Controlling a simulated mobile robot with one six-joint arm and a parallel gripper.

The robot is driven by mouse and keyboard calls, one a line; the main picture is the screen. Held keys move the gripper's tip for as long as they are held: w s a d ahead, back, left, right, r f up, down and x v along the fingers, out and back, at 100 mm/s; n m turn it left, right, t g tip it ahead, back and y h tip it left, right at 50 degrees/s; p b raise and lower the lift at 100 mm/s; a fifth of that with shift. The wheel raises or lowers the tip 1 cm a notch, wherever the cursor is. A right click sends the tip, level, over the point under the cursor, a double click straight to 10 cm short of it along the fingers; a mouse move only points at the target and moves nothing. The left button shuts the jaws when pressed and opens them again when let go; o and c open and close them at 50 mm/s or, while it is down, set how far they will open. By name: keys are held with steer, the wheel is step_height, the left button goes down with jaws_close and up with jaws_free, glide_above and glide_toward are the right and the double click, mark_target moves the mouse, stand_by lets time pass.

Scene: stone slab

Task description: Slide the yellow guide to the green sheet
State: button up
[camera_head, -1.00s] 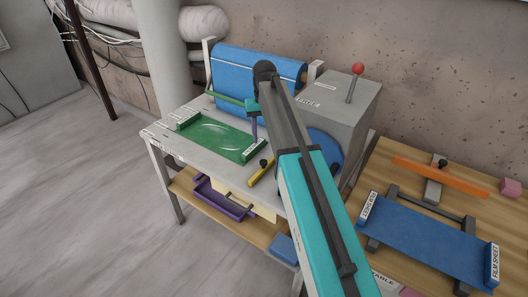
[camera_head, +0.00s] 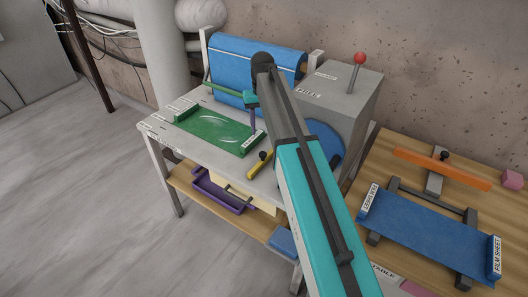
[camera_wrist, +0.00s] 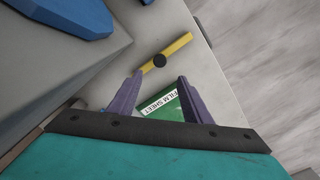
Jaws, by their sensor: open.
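The yellow guide (camera_head: 256,167) is a short bar with a black knob on the grey stone-slab table. In the wrist view the yellow guide (camera_wrist: 181,46) lies just beyond my fingertips, its knob roughly in line with the gap between them. The green sheet (camera_head: 209,131) lies flat to the left of the guide, with labelled end blocks; a bare gap separates them. Part of the green sheet (camera_wrist: 172,109) and a "FILM SHEET" label show between my fingers. My gripper (camera_wrist: 160,77) has two purple fingers, open and empty. In the head view my arm hides part of the table.
A blue roll (camera_head: 240,75) stands behind the sheet. A grey box (camera_head: 335,95) with a red-knobbed lever is right of the guide. A purple tray (camera_head: 222,195) sits on the lower shelf. A wooden table at right holds a blue sheet (camera_head: 425,235) and an orange bar (camera_head: 440,168).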

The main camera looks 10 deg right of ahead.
mark_target(263, 153)
steer(key=shift+f+b, duration=3.45)
steer(key=shift+f, duration=2.7)
jaws_close()
